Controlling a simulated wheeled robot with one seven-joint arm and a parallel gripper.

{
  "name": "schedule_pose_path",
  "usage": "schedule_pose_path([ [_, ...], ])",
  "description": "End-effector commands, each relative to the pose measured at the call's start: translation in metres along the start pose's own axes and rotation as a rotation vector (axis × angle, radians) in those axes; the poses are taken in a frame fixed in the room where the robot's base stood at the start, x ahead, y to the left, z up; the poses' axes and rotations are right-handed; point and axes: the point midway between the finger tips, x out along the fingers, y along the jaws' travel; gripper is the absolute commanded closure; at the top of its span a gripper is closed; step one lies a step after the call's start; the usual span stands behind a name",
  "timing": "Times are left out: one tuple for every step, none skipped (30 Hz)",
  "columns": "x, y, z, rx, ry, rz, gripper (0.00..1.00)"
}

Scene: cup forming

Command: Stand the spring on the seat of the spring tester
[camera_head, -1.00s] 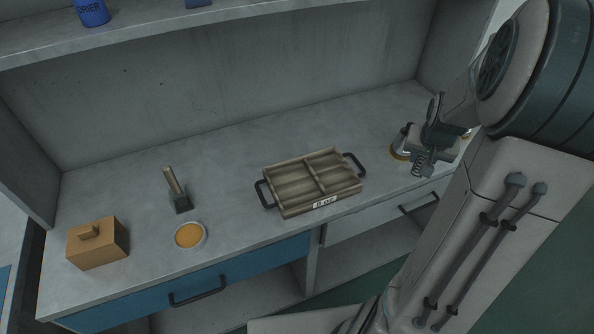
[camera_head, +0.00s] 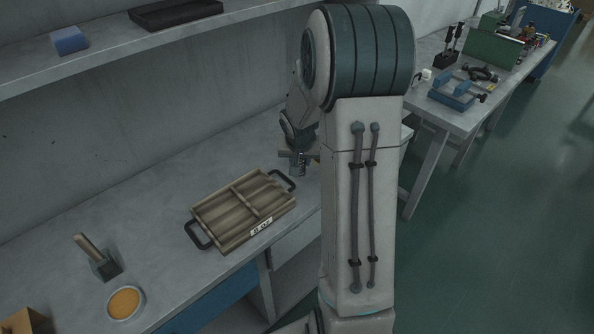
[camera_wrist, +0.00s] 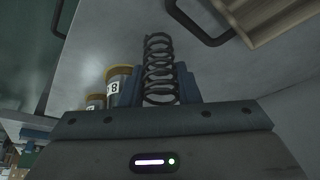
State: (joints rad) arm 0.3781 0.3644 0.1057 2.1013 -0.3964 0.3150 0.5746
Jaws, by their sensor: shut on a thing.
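A dark coil spring (camera_head: 301,168) hangs at my gripper (camera_head: 298,156) over the right end of the near bench. In the wrist view the spring (camera_wrist: 159,62) stands out lengthwise from between the two bluish fingers of my gripper (camera_wrist: 161,88), which is shut on it. The spring looks clear of the bench surface, with nothing touching its free end. My own arm hides part of the bench's right end. I cannot pick out the spring tester or its seat for sure; a blue device (camera_head: 452,96) on the far right bench is too small to identify.
A divided tray (camera_head: 226,241) with black handles lies on the near bench. A wooden-handled tool (camera_head: 103,263) and a dish of orange stuff (camera_head: 125,303) are to its left. Labelled canisters (camera_wrist: 117,86) stand beside the spring in the wrist view. Open floor (camera_head: 480,230) lies at right.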

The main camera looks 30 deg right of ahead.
Motion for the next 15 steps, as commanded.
schedule_pose_path([
  [0.004, -0.004, 0.000, -0.003, -0.001, 0.000, 0.92],
  [0.005, -0.006, 0.000, -0.003, -0.001, 0.000, 0.92],
  [0.006, -0.007, 0.000, -0.001, 0.000, 0.000, 0.92],
  [0.006, -0.008, 0.000, -0.001, 0.000, 0.001, 0.92],
  [0.008, -0.008, 0.000, -0.001, 0.000, 0.001, 0.92],
  [0.010, -0.008, 0.001, -0.001, -0.001, 0.001, 0.92],
  [0.013, -0.008, 0.002, -0.001, -0.002, 0.001, 0.92],
  [0.016, -0.008, 0.004, -0.001, -0.003, 0.002, 0.92],
  [0.022, -0.008, 0.007, -0.002, -0.004, 0.002, 0.92],
  [0.026, -0.008, 0.009, -0.002, -0.004, 0.002, 0.92],
  [0.030, -0.008, 0.010, -0.002, -0.004, 0.002, 0.92],
  [0.036, -0.008, 0.013, -0.003, -0.004, 0.002, 0.92],
  [0.040, -0.008, 0.014, -0.002, -0.003, 0.002, 0.92],
  [0.042, -0.008, 0.014, -0.002, -0.002, 0.001, 0.92],
  [0.043, -0.008, 0.015, -0.002, 0.000, 0.001, 0.92],
])
